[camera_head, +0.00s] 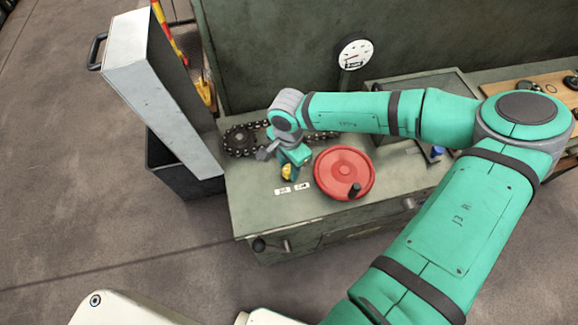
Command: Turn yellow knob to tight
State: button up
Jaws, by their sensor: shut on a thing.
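The yellow knob (287,172) sits on the top of the grey-green bench (250,213), left of a red handwheel. Only part of it shows below my gripper (290,166). My gripper points down at the knob and is shut on it; its fingertips are mostly hidden by the gripper body. Two small white labels lie in front of the knob, a left one (282,191) and a right one (302,187). Their lettering is too small to read, so I cannot tell the knob's setting.
The red handwheel (343,171) with a black handle stands close to the right of my gripper. A dark chain (240,140) lies behind on the left. A pale grey panel (155,90) rises at the bench's left end. A round gauge (355,53) stands at the back.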

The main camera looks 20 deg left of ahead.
aim_at(289, 168)
jog(key=shift+n, duration=0.8)
jog(key=o, duration=1)
jog(key=shift+o, duration=0.2)
jog(key=shift+r, duration=0.1)
notch_tip(289, 168, up, 11)
jog(key=shift+f, duration=0.2)
jog(key=shift+w, duration=0.15)
